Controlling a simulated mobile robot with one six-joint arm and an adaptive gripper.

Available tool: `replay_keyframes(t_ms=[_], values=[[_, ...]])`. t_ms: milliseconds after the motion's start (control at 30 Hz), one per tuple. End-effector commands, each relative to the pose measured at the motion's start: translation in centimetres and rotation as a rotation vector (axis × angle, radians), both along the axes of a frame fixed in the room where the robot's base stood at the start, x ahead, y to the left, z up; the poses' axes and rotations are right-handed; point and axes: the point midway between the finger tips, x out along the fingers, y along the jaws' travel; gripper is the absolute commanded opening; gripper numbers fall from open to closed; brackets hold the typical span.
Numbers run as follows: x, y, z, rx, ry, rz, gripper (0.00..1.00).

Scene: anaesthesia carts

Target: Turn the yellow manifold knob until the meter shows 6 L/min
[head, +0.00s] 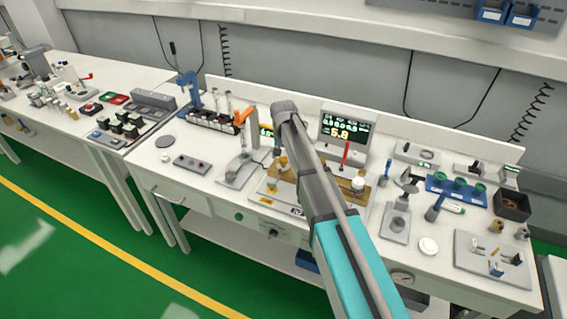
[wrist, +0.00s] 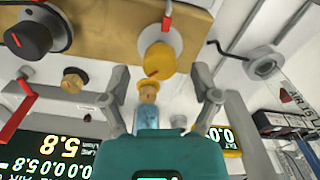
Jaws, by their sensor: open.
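I see no contact; depth is hard to tell. The meter (head: 345,129) in the head view reads 5.8 in large yellow digits, with smaller digits above. It shows upside down in the wrist view (wrist: 65,150), also 5.8. In the head view my arm hides the gripper and much of the manifold.
A black knob (wrist: 28,40) and a small brass fitting (wrist: 74,80) are left of the yellow knob in the wrist view. Red levers stand near them. A grey hooked fitting (wrist: 263,63) is at the right. Other bench devices crowd both sides in the head view.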

Motion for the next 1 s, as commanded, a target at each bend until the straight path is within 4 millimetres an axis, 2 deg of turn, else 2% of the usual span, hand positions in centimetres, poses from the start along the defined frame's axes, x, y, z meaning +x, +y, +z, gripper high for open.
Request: replay_keyframes(t_ms=[33, 200, 667, 1000], values=[[0.0, 0.01, -0.62, 0.0, 0.0, 0.0, 0.79], [-0.01, 0.03, -1.21, 0.0, 0.0, 0.0, 0.79], [-0.02, 0.05, -1.36, 0.0, 0.0, 0.001, 0.79], [-0.02, 0.05, -1.36, 0.0, 0.0, 0.001, 0.16]])
